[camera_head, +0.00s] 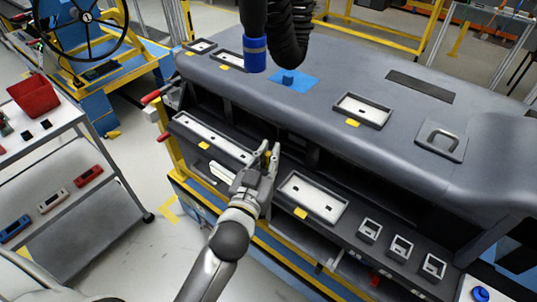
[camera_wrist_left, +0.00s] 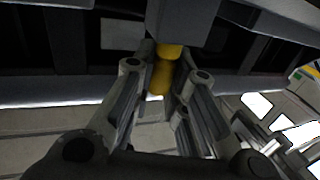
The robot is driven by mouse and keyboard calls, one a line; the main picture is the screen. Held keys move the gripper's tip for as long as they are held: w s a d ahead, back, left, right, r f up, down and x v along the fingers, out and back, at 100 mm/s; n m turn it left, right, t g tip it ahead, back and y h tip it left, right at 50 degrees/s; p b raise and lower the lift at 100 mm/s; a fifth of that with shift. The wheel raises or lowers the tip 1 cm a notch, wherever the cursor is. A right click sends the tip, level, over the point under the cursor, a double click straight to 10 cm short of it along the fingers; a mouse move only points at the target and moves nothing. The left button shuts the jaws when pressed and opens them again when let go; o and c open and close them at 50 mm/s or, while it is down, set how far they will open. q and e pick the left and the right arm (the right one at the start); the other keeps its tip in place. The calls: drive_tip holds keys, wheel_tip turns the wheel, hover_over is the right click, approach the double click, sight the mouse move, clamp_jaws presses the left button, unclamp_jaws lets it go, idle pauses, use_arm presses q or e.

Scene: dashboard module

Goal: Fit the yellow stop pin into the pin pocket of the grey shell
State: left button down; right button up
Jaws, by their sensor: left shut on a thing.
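The grey shell (camera_head: 330,85) is the long dashboard body across the middle of the head view. My left gripper (camera_head: 270,153) is at its front side, between two long white-floored trays. It is shut on the yellow stop pin, which shows between the fingers in the left wrist view (camera_wrist_left: 162,78). The pin's far end lies against or just below a grey block of the shell (camera_wrist_left: 185,22) in that view. The pin pocket itself is hidden, and I cannot tell whether the pin tip is inside it. My right gripper is not in view.
Framed trays with yellow tags, such as the front right one (camera_head: 313,197), line the shell. A dark corrugated hose with a blue end (camera_head: 255,55) hangs above it. A grey cart (camera_head: 55,165) with a red bin (camera_head: 34,93) stands left. Floor between is clear.

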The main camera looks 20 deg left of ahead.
use_arm(q)
drive_tip(key=shift+f+b, duration=0.4)
drive_tip(key=shift+f, duration=0.2)
drive_tip(key=c, duration=1.4)
unclamp_jaws()
drive_tip(key=shift+o, duration=0.2)
drive_tip(key=s, duration=1.2)
drive_tip(key=shift+a, duration=0.15)
